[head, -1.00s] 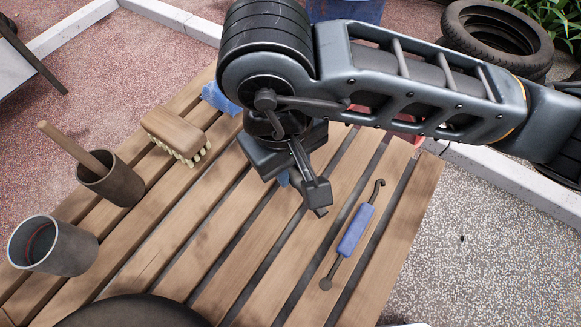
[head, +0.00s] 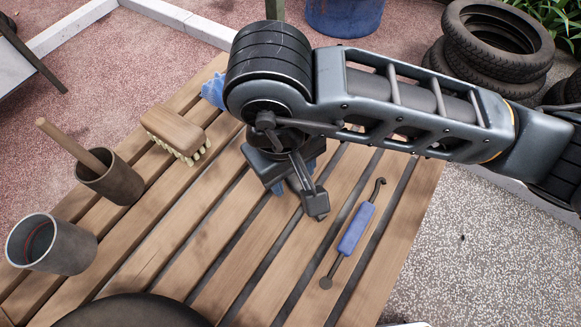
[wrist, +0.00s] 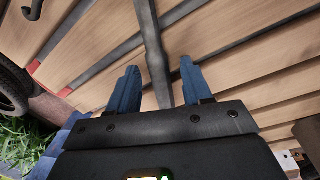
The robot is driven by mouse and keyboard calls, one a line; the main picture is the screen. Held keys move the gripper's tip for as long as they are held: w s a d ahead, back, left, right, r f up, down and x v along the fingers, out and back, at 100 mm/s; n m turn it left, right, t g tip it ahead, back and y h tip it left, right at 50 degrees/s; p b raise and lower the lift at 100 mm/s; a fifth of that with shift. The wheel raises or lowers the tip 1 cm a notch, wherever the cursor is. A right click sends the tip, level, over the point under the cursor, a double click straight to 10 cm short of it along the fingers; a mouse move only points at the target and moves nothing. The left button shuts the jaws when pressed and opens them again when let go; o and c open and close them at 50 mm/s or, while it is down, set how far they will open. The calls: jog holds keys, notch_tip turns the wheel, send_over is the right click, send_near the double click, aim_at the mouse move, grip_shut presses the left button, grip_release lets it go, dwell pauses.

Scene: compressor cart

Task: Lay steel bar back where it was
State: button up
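A dark grey steel bar (wrist: 152,42) shows in the wrist view, running from the top edge down between the two blue fingers of my gripper (wrist: 160,76). The fingers are apart, with a gap on each side of the bar, so they are around it and not visibly pressing on it. Whether the bar rests on the slats or is a little above them I cannot tell. In the head view my gripper (head: 279,188) is low over the slatted wooden table (head: 235,245); my arm hides most of it, and the bar is not visible there.
A blue-handled hook tool (head: 356,230) lies right of my gripper. A wooden brush (head: 175,132), a cup with a stick (head: 112,180) and an empty grey cup (head: 55,245) stand left. A blue cloth (head: 214,90) lies at the far edge. A dark round thing (head: 130,313) is in front.

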jog(key=shift+r, duration=0.1)
notch_tip(320, 180, up, 12)
jog(key=a, duration=0.1)
jog(key=shift+s, duration=0.3)
dwell(0.3)
jog(key=shift+a, duration=0.1)
